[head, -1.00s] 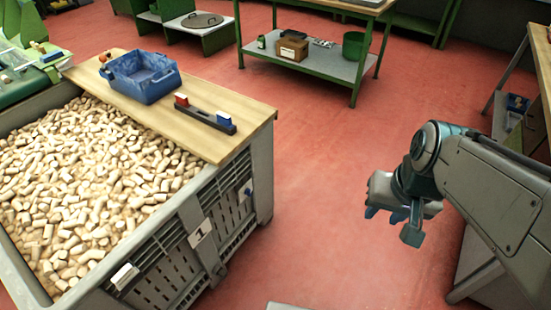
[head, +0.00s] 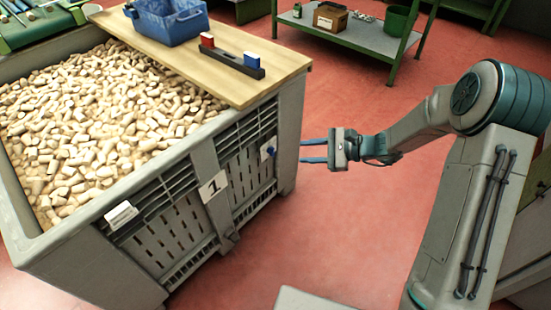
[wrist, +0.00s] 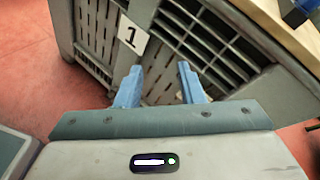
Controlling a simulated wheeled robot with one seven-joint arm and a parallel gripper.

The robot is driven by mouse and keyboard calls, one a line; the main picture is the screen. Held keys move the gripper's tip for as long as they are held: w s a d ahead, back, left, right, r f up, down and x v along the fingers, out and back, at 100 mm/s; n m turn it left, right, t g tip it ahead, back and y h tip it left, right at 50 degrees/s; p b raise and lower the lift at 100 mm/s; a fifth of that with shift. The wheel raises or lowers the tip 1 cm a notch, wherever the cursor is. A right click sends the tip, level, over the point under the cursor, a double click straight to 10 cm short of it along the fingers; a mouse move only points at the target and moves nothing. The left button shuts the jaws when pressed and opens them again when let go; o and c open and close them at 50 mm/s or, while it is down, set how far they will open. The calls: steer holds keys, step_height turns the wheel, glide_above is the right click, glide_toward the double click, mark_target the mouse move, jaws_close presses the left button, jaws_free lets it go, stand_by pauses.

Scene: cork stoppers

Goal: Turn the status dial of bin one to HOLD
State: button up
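Bin one (head: 175,165) is a large grey slatted crate full of cork stoppers (head: 85,110). Its white "1" label (head: 213,186) is on the front side and also shows in the wrist view (wrist: 130,37). The status dial, a blue knob (head: 269,151) on a pale plate, is near the right end of that side. Its setting is too small to read, and I cannot make it out in the wrist view. My gripper (head: 303,151) is open and empty. Its blue fingers point left toward the bin, right of the dial and apparently apart from it.
A wooden board (head: 225,83) lies across the bin top, bearing a blue crate (head: 168,25) and a dark bar (head: 232,61) with red and blue blocks. A green-framed table (head: 350,38) stands behind. Red floor (head: 330,230) is clear right of the bin.

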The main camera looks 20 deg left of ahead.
steer(key=w+a+f+m+t+y+b, duration=0.1)
steer(key=w+f+m+t+b, duration=0.15)
steer(key=f, duration=0.35)
steer(key=w+a+f+m+t+y+b, duration=0.1)
steer(key=w+a+f+m+y+b, duration=0.1)
steer(key=w+f+m, duration=0.3)
steer(key=m+t+b, duration=0.2)
steer(key=m+t, duration=0.2)
glide_toward(274, 150)
steer(key=shift+n, duration=0.25)
steer(key=b+x, duration=0.2)
steer(key=x, duration=0.7)
steer(key=shift+a+b, duration=0.1)
steer(key=shift+b, duration=0.3)
steer(key=shift+t, duration=0.25)
steer(key=c, duration=0.7)
